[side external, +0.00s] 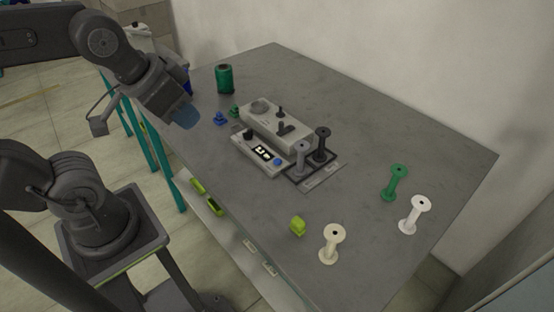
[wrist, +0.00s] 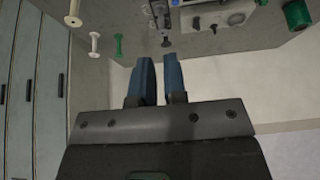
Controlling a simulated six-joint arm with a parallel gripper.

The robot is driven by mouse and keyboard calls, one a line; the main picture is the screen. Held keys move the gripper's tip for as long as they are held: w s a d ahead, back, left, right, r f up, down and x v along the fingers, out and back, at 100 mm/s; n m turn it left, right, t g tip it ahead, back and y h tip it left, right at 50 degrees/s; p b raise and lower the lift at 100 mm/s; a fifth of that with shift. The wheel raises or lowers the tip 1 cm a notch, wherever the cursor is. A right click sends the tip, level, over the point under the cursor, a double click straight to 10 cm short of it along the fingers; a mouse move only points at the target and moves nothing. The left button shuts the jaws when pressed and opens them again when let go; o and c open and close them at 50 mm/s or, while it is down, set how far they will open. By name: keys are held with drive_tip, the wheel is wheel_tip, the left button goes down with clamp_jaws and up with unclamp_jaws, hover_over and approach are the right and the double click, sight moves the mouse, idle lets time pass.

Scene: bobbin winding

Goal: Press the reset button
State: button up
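The winding machine (side external: 275,128) stands in the middle of the grey table, with a light front panel. The panel holds a small lit display (side external: 262,152), a round blue button (side external: 278,161) to its right and a black knob (side external: 248,134) to its left. I cannot read a label marking which is the reset button. My gripper (side external: 184,117) hangs near the table's left edge, up and left of the panel, apart from it. In the wrist view its two blue fingers (wrist: 158,68) stand apart with nothing between them. The machine (wrist: 222,12) is partly cut off at the top there.
A grey spool (side external: 301,158) and a black spool (side external: 322,146) stand beside the machine. Two pale spools (side external: 332,243) (side external: 414,214), a green spool (side external: 395,182) and a yellow-green piece (side external: 297,226) stand to the right.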

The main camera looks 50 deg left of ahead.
clamp_jaws()
idle(1.3)
drive_tip(key=m+t+y, duration=0.1)
drive_tip(key=m+t, duration=0.3)
drive_tip(key=m, duration=0.4)
hover_over(278, 162)
wheel_tip(278, 162, down, 16)
drive_tip(key=shift+w+a, duration=0.1)
drive_tip(key=shift+f, duration=4.3)
